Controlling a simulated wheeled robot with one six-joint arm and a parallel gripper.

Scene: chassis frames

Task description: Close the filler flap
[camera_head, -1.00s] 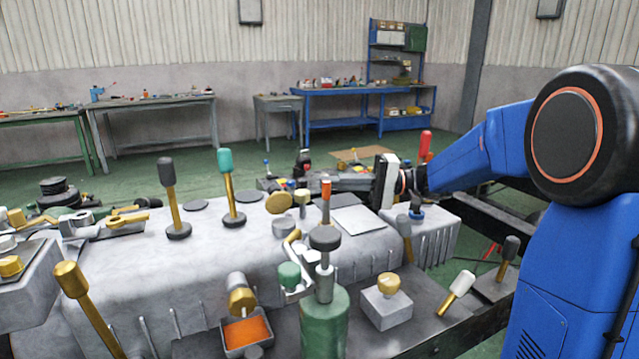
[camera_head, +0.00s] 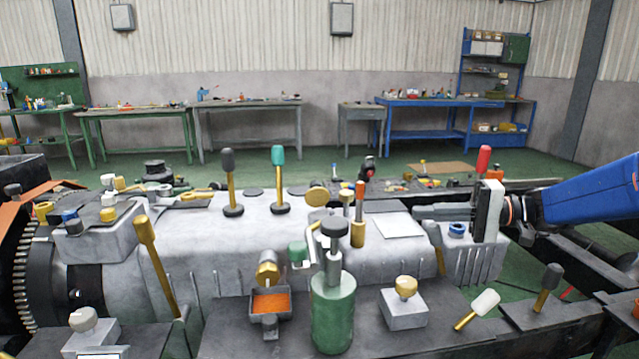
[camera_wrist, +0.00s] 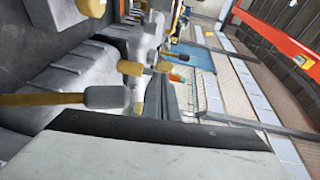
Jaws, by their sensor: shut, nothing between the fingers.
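A round brass disc (camera_head: 317,196) stands tilted up beside a short grey neck (camera_head: 322,214) on the grey housing (camera_head: 215,260). It looks like the filler flap standing open, but I cannot be sure. My gripper (camera_head: 418,212) reaches in from the right at the housing's right end, fingers pointing left. It is shut and empty, apart from the disc, with the pale square plate (camera_head: 398,225) lying between them. In the wrist view the dark fingers (camera_wrist: 168,88) lie together, and I cannot pick out the flap for certain.
Levers with a teal knob (camera_head: 279,155) and a grey knob (camera_head: 228,160) stand left of the disc. An orange-topped brass post (camera_head: 358,228) stands right of it. A green bottle (camera_head: 333,315) and an orange-filled tray (camera_head: 270,303) are in front. A red-knobbed lever (camera_head: 483,160) rises behind my wrist.

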